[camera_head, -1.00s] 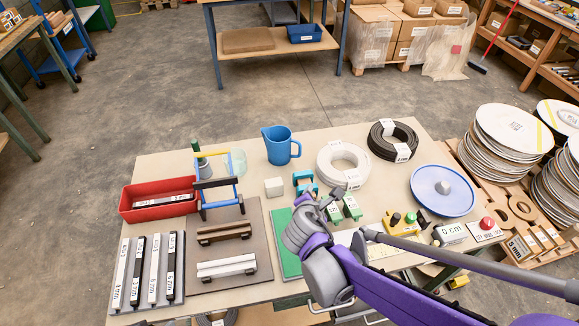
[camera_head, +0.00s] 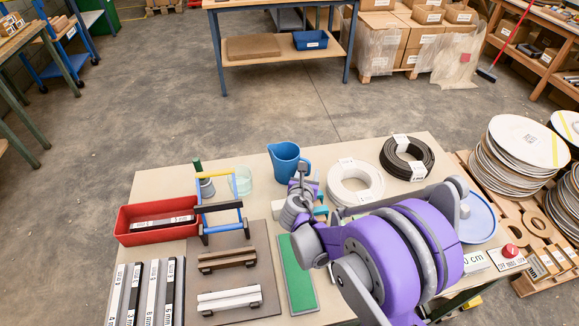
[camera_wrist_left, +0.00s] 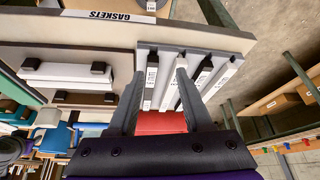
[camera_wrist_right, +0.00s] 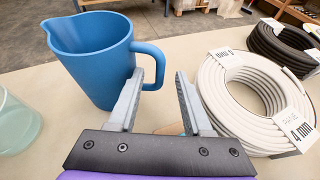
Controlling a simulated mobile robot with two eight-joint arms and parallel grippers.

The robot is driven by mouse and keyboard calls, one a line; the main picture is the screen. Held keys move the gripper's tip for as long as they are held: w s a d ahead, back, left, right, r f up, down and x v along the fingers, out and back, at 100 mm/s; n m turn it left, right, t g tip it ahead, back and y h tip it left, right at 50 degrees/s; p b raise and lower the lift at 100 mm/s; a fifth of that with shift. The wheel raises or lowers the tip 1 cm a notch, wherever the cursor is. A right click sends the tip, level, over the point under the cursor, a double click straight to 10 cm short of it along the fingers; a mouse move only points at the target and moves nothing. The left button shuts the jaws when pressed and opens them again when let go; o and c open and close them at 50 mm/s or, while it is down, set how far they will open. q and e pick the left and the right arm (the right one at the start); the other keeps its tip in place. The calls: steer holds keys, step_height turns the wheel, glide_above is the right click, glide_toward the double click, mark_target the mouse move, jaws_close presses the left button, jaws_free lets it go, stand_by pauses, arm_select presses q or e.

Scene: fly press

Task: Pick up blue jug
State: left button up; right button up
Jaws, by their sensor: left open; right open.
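The blue jug (camera_head: 284,160) stands upright on the table behind my right gripper (camera_head: 301,172) in the head view. In the right wrist view the jug (camera_wrist_right: 97,55) fills the upper left, with its handle facing right. My right gripper (camera_wrist_right: 157,95) is open there. Its left finger is close to the handle and overlaps it in the picture; I cannot tell whether they touch. My left gripper (camera_wrist_left: 158,70) is open in the left wrist view, above the labelled bars and a red bin. It is not seen in the head view.
A white hose coil (camera_wrist_right: 255,100) lies just right of my right gripper, with a black coil (camera_head: 407,157) beyond it. A glass jar (camera_head: 239,181) stands left of the jug. A red bin (camera_head: 157,237) and a blue-yellow frame (camera_head: 219,212) are further left.

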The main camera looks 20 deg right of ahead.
steer(key=x, duration=0.2)
steer(key=shift+w+d+f, duration=0.1)
steer(key=shift+w+d, duration=0.1)
steer(key=shift+w, duration=0.05)
jaws_close()
stand_by(1.2)
